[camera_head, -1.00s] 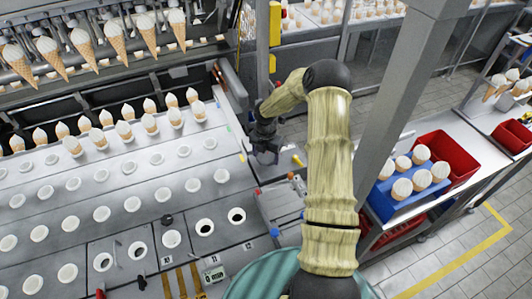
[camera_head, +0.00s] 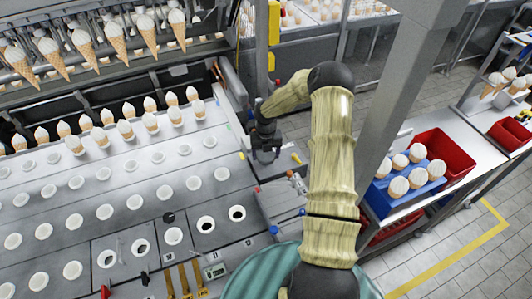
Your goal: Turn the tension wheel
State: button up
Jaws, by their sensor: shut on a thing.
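My gripper (camera_head: 265,143) is at the right end of the conveyor line, beside the upright post, pointing down. It is shut on a small grey round part, which looks like the tension wheel (camera_head: 266,156); only its lower part shows below the fingers. The fingers and the dark wrist hide the rest of it. My arm in a pale, wrinkled sleeve reaches over from the lower right.
The conveyor (camera_head: 110,180) with rows of white cups and cones fills the left. A grey post (camera_head: 410,70) stands right of my arm. A blue crate of cones (camera_head: 405,190) and a red bin (camera_head: 445,155) sit on the right bench. Hanging cones (camera_head: 90,45) line the upper left.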

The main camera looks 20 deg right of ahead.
aim_at(266, 155)
jog(key=o, duration=1)
jog(key=shift+r, duration=0.1)
notch_tip(266, 155, up, 12)
jog(key=p, duration=0.9)
jog(key=shift+p, duration=0.35)
